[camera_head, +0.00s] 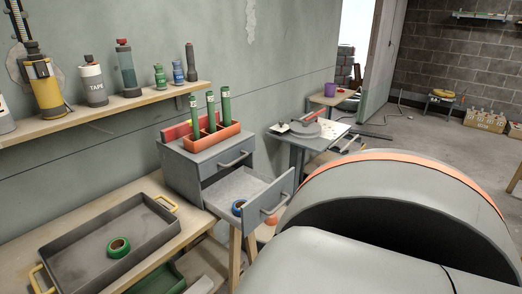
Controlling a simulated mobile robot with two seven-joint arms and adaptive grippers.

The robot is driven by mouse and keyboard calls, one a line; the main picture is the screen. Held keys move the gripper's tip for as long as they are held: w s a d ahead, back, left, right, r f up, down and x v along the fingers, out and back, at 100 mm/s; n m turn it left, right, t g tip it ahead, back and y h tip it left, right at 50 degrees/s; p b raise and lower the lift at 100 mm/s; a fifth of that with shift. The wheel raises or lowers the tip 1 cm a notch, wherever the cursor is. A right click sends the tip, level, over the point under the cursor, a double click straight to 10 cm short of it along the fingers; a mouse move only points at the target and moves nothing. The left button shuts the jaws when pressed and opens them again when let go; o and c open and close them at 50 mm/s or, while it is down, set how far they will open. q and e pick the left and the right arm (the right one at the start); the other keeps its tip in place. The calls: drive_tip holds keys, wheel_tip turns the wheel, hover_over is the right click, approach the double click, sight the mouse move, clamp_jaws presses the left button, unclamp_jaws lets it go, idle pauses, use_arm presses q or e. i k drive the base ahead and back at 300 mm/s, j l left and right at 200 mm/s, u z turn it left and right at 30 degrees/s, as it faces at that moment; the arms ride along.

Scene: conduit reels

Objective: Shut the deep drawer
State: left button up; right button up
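The deep drawer (270,203) is the lower drawer of a small grey cabinet (180,171). It is pulled well out to the right, with a bar handle on its grey front. Its pale interior shows, with a blue tape roll (239,207) inside near the front left. The shallower upper drawer (228,160) appears shut. Neither of my grippers is in view. A large grey arm part of mine with an orange band fills the lower right and stands in front of the area right of the drawer.
An orange holder (210,139) with several green tubes stands on the cabinet. A grey tray (75,262) with a green tape roll (118,247) is on the wooden bench at left. A wall shelf (110,114) holds bottles. A side table (318,134) stands behind.

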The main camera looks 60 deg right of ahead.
sight(264, 195)
drive_tip(key=z, duration=2.1)
